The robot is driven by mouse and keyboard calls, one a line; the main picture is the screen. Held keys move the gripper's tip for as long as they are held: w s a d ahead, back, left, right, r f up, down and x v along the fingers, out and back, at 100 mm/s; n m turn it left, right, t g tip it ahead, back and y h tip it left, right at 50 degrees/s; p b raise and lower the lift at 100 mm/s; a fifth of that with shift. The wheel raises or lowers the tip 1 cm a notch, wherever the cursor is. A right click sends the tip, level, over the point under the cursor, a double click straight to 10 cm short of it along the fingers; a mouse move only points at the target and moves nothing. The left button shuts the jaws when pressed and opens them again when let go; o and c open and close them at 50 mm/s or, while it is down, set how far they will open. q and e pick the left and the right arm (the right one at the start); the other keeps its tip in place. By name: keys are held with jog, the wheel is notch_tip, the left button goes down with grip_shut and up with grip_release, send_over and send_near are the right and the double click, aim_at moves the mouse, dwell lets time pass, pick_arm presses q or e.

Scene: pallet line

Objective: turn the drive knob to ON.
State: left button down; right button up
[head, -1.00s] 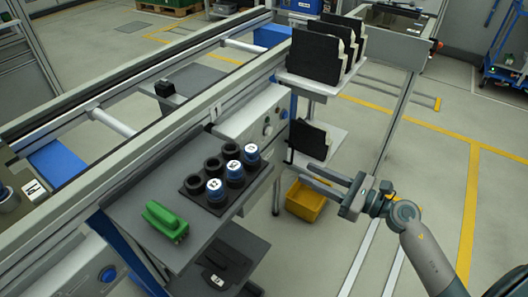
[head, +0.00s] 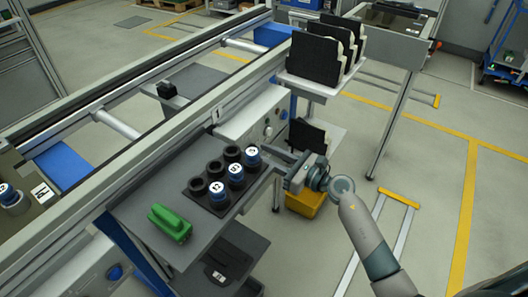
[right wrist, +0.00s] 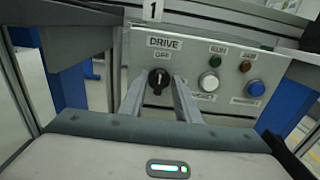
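The drive knob (right wrist: 159,79) is a black round knob on the grey control panel (right wrist: 229,98), under a DRIVE label (right wrist: 164,42). A smaller label just above the knob is too blurred to read surely. The knob's light pointer mark looks roughly upright. My right gripper (right wrist: 159,84) is open in the right wrist view, with one finger on each side of the knob; contact is not visible. In the head view my right gripper (head: 276,158) is in front of the panel (head: 254,114), beside the black cup tray. My left gripper is not in view.
Right of the knob are a white button (right wrist: 209,81), a blue button (right wrist: 256,87) and two small lamps. The black tray (head: 218,207) of cups and a green object (head: 170,221) stand on the shelf near my right gripper. A yellow bin (head: 304,199) is below.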

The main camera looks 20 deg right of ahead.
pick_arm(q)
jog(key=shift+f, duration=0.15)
pick_arm(e)
jog(key=shift+w+a, duration=0.2)
jog(key=shift+w, duration=0.05)
grip_shut()
